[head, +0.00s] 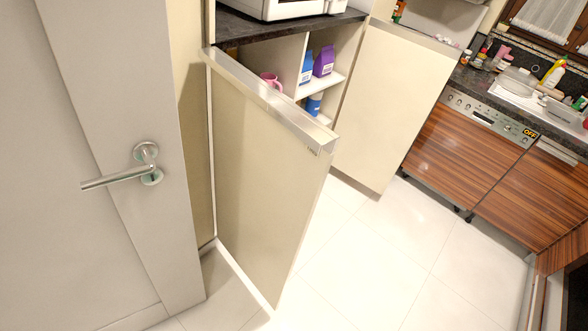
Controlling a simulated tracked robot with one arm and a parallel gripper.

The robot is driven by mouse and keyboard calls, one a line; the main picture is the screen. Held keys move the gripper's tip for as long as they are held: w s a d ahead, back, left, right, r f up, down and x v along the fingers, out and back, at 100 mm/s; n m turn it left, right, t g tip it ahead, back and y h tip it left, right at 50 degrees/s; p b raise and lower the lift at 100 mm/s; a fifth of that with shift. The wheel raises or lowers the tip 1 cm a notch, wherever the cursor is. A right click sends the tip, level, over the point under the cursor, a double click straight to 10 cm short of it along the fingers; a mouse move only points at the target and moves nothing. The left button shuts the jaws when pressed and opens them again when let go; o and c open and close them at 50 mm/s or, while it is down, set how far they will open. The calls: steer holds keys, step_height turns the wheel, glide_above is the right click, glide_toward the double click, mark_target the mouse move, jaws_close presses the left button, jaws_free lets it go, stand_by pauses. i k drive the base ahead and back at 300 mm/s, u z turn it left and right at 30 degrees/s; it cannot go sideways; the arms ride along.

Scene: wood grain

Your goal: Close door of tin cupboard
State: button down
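A cream cupboard stands left of the middle, below a dark countertop (290,30). Its left door (265,165) stands wide open towards me, with a metal strip along its top edge. Its right door (390,100) also stands open. Between the doors, the inside shows a white shelf (322,84), a pink mug (271,80), a purple carton (324,62), a blue carton (306,68) and a blue can (314,104). I cannot tell which cupboard is called tin. My gripper is not in view.
A grey room door (90,180) with a lever handle (120,176) fills the left side. A wood-grain dishwasher (465,130) and a sink counter (520,95) stand at the right. The tiled floor (390,250) in front is clear.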

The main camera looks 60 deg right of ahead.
mark_target(273, 159)
steer(key=z, duration=1)
steer(key=i, duration=0.5)
steer(key=u, duration=0.15)
steer(key=k, duration=0.5)
steer(key=z, duration=0.1)
